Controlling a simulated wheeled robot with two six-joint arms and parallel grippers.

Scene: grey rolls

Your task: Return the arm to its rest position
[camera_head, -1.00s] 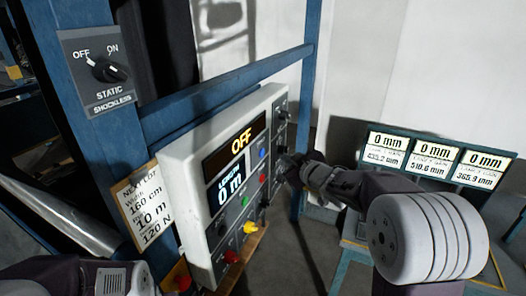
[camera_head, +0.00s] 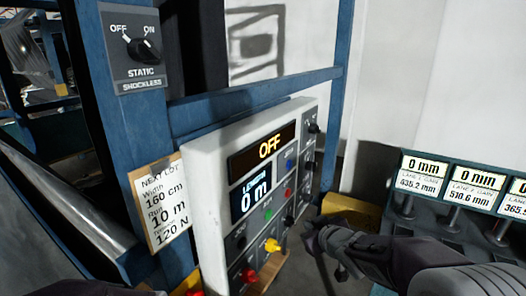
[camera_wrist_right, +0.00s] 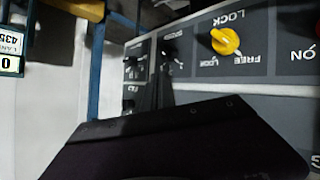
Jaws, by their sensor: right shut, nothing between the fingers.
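My right arm (camera_head: 400,258) reaches in from the lower right in the head view. Its dark gripper (camera_head: 314,236) is shut and empty, just right of the white control panel (camera_head: 205,190), apart from its knobs as far as I can tell. In the right wrist view the dark shut fingers (camera_wrist_right: 152,95) point toward the panel face, with a yellow FREE/LOCK knob (camera_wrist_right: 225,41) beyond them to the right. The panel screen reads OFF and 0 m. Only a dark piece of my left arm shows at the bottom left; its gripper is out of frame.
A blue frame post (camera_head: 125,150) carries a STATIC switch (camera_head: 143,48). A NEXT LOT card (camera_head: 160,205) hangs left of the panel. Lane displays (camera_head: 475,188) stand at the right. A yellow block (camera_head: 350,211) lies behind my right gripper. Grey floor shows between panel and displays.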

